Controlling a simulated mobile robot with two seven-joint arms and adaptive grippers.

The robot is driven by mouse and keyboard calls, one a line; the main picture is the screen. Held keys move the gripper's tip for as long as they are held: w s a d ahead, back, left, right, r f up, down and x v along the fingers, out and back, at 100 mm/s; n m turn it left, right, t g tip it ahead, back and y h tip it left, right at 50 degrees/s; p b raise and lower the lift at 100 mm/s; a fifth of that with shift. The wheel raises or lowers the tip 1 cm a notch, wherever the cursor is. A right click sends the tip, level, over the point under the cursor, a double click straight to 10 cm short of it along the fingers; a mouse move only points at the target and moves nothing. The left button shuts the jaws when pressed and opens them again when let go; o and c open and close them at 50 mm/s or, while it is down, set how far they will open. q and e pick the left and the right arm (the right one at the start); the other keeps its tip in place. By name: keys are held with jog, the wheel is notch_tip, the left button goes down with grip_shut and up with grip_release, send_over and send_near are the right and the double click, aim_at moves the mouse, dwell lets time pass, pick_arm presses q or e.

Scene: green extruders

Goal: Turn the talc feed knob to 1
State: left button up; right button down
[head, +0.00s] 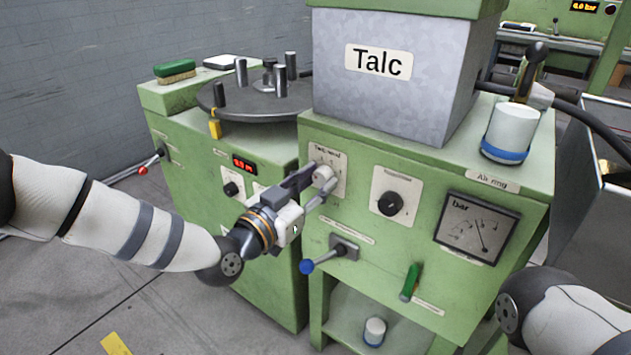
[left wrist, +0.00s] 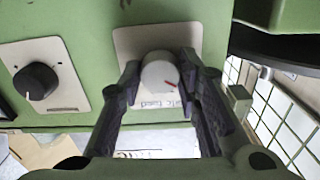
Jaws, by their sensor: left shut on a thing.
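The talc feed knob (head: 323,175) is a light grey round knob on a pale plate at the upper left of the green machine's front, below the grey Talc hopper (head: 385,85). My left gripper (head: 315,183) is shut on this knob, with a finger on each side of it. In the left wrist view the knob (left wrist: 160,75) sits between the dark fingers, and a red pointer mark shows on its face. The plate's scale is mostly hidden by the knob and fingers, so I cannot read the setting. My right gripper is not in view; part of my right arm shows at lower right.
A black knob (head: 390,204) is right of the talc knob, with a bar gauge (head: 477,228) beyond it. A blue-tipped lever (head: 307,266) and a green handle (head: 411,282) are below. A white and blue cup (head: 510,133) stands on top.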

pick_arm(q)
jog(key=m+p, duration=0.1)
jog(key=m, duration=0.2)
jog(key=shift+r+m+p, duration=0.1)
jog(key=shift+m+p, duration=0.25)
jog(key=shift+m, duration=0.05)
jog(key=shift+m+p, duration=0.55)
jog(key=shift+m, duration=0.95)
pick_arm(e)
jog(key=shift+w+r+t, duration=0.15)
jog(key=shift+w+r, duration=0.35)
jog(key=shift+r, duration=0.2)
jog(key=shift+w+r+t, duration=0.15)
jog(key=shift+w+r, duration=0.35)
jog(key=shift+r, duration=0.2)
pick_arm(q)
jog(key=shift+f, duration=0.2)
jog(key=o, duration=1.2)
jog(key=shift+c, duration=0.2)
jog(key=shift+a, duration=0.1)
jog(key=v, duration=1.2)
